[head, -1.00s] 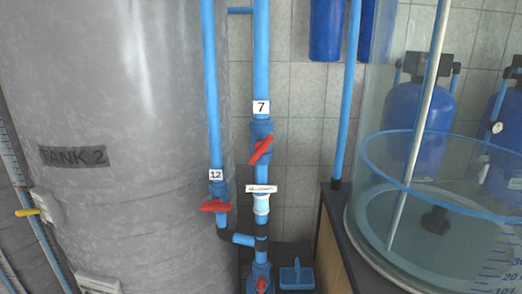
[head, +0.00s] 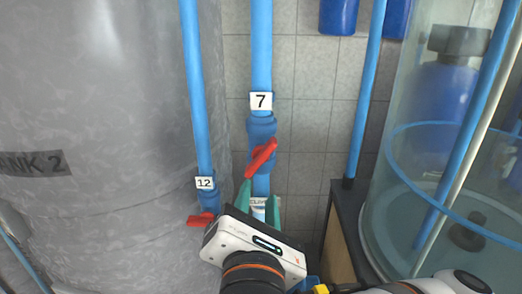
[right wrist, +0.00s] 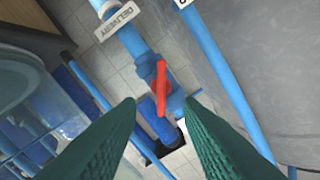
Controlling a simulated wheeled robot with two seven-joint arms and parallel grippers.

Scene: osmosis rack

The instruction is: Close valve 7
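Valve 7 has a red handle (head: 262,157) on a vertical blue pipe, below the white 7 label (head: 261,101). In the head view the handle slants from lower left to upper right. My right gripper (head: 259,200) is just below it, with green fingers pointing up. In the right wrist view its fingers (right wrist: 161,101) are apart, and the red handle (right wrist: 161,88) shows in line with the gap between them. No contact is visible; I cannot tell the remaining depth. My left gripper is not in view.
Valve 12's red handle (head: 201,220) is close to my right gripper's left side. The grey tank (head: 100,120) fills the left. A clear tank (head: 400,190) and a dark-topped counter (head: 345,215) stand at right. The DELIVERY label (right wrist: 117,20) is on the pipe.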

